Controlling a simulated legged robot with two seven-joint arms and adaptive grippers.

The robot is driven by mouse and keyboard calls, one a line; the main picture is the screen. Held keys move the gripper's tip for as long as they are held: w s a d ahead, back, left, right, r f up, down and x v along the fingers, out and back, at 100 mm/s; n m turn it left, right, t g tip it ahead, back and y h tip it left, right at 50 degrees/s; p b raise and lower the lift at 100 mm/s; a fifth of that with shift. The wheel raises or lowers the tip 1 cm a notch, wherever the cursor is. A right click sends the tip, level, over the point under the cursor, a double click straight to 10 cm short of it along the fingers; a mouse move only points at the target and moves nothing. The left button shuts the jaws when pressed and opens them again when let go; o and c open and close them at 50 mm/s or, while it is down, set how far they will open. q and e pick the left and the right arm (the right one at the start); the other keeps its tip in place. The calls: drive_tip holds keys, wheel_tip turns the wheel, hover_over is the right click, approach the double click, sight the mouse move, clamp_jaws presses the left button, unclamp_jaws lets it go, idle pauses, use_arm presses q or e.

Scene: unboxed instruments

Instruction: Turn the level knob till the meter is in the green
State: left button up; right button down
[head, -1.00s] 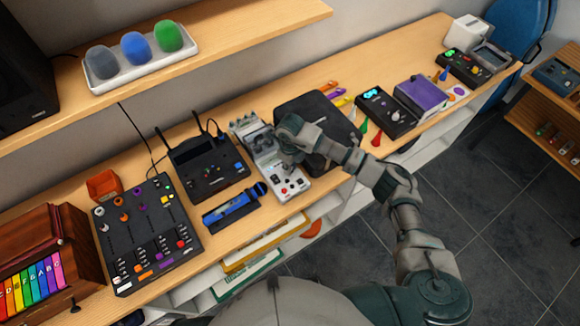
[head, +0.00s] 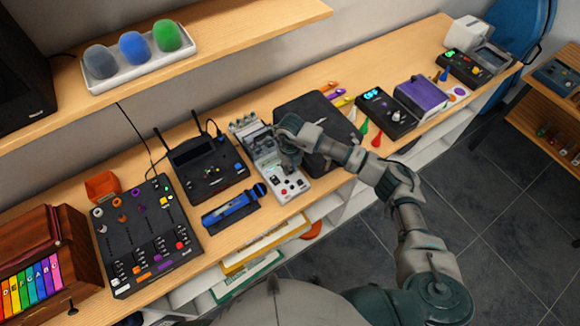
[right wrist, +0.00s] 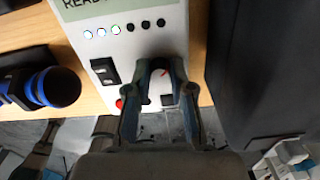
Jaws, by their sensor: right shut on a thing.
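A white instrument (head: 294,187) with a front panel stands on the bench at the centre. My right gripper (head: 287,161) is over it in the head view and hides part of its panel. In the right wrist view my right gripper (right wrist: 158,78) is shut on a small dark knob (right wrist: 159,65), with a finger on each side. The panel (right wrist: 140,40) there shows a cut-off screen, a row of lamps, some lit and some dark, a black rocker switch (right wrist: 104,71) and a partly hidden red button (right wrist: 119,103). I cannot read a meter or green zone. My left gripper is not in view.
A black box (head: 315,122) stands close to the right of the instrument. A blue cylindrical device (head: 231,210) lies to its left, near the bench edge. A black unit with antennas (head: 207,178) and a mixer (head: 148,240) stand farther left.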

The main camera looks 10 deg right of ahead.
sight(290, 168)
drive_tip(key=shift+w+r, duration=0.1)
drive_tip(key=c, duration=1)
unclamp_jaws()
wheel_tip(290, 168, up, 12)
drive_tip(key=shift+f, duration=0.1)
